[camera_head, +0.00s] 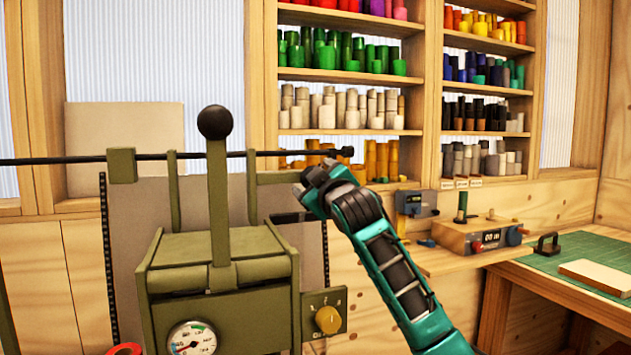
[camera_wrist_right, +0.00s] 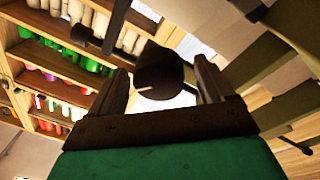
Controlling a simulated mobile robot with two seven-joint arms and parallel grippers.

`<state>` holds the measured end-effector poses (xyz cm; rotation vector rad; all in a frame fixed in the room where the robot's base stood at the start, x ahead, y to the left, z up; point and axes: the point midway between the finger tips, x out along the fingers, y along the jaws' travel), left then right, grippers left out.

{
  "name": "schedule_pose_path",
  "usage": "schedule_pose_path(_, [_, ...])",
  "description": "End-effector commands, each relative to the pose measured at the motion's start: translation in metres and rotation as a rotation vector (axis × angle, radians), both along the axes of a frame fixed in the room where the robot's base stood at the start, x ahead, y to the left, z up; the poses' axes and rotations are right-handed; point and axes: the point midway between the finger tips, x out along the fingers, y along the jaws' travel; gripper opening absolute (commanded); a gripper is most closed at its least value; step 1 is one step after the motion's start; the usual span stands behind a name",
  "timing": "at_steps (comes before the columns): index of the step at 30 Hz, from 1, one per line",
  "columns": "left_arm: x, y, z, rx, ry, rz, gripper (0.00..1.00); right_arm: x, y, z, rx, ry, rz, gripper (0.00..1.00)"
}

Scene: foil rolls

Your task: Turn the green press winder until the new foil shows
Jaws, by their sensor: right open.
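The olive-green press (camera_head: 215,265) stands at the left, with an upright lever topped by a black ball (camera_head: 215,122). A dark horizontal shaft (camera_head: 75,160) runs across its top and ends at the right in a small dark knob (camera_head: 347,151). My right gripper (camera_head: 318,178) is just below and left of that shaft end. In the right wrist view, a dark rounded knob (camera_wrist_right: 160,72) lies between the open fingers; contact cannot be told. No coloured foil is clear on the press. My left gripper is out of view.
The press carries a dial gauge (camera_head: 192,340) and a yellow knob (camera_head: 328,319). Shelves of coloured rolls (camera_head: 345,52) stand behind. At the right are a wooden box with a display (camera_head: 480,235) and a green mat (camera_head: 600,250) on a bench.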

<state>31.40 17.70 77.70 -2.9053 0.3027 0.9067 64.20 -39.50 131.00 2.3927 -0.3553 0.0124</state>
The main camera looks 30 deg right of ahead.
Motion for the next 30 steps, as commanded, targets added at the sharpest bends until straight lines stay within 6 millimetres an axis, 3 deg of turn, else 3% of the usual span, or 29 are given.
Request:
schedule_pose_path(8, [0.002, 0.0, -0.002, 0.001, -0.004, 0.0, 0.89, -0.011, 0.003, -0.002, -0.002, -0.002, 0.0, 0.81])
schedule_pose_path(24, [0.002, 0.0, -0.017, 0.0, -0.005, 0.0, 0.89, -0.101, 0.026, -0.012, -0.001, -0.001, 0.001, 0.81])
schedule_pose_path(30, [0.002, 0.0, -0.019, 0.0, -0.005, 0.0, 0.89, -0.12, 0.031, -0.014, -0.001, 0.0, 0.0, 0.81])
